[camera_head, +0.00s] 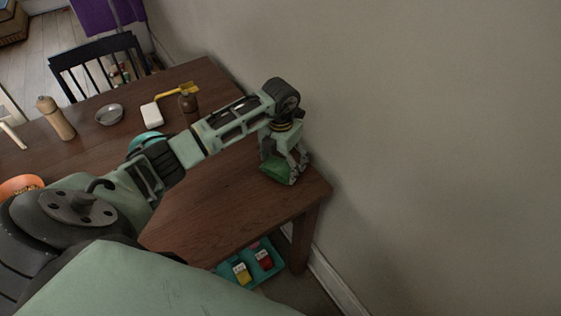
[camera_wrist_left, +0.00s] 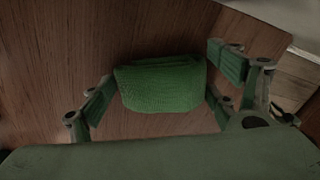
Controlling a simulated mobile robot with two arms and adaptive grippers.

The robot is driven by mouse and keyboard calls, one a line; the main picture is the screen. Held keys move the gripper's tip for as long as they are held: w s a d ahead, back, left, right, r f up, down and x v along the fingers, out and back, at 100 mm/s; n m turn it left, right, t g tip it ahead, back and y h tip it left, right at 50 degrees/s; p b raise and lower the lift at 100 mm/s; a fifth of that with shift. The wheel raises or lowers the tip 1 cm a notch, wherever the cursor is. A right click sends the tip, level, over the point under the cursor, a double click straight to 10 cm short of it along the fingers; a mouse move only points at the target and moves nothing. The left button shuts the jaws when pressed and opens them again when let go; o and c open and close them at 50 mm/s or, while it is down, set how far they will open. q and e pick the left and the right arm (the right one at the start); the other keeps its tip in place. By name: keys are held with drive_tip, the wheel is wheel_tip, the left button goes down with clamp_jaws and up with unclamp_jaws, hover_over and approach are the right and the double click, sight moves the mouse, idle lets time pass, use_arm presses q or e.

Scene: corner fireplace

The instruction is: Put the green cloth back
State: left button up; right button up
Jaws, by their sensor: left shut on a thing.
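The green cloth (camera_head: 279,171) is at the right end of the brown wooden table (camera_head: 235,199), near its corner by the wall. In the left wrist view the folded cloth (camera_wrist_left: 162,86) lies between the two fingers. My left gripper (camera_head: 285,163) points down over the table and is shut on the cloth. In the left wrist view my left gripper (camera_wrist_left: 160,92) has a finger on each side of it. Whether the cloth touches the tabletop is hard to tell. My right gripper is out of view.
A dark chair (camera_head: 98,65) is behind. A teal tray (camera_head: 252,265) sits below the table edge. The wall closes off the right.

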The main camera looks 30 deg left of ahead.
sight(281, 162)
use_arm(q)
drive_tip(key=o, duration=0.7)
drive_tip(key=shift+f, duration=0.15)
drive_tip(key=o, duration=0.3)
drive_tip(key=shift+o, duration=0.4)
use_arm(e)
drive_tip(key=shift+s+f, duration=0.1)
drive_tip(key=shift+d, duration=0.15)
use_arm(q)
drive_tip(key=shift+r, duration=0.4)
wheel_tip(281, 162, up, 12)
drive_tip(key=b, duration=0.1)
drive_tip(key=shift+f+b, duration=0.2)
drive_tip(key=shift+b, duration=0.15)
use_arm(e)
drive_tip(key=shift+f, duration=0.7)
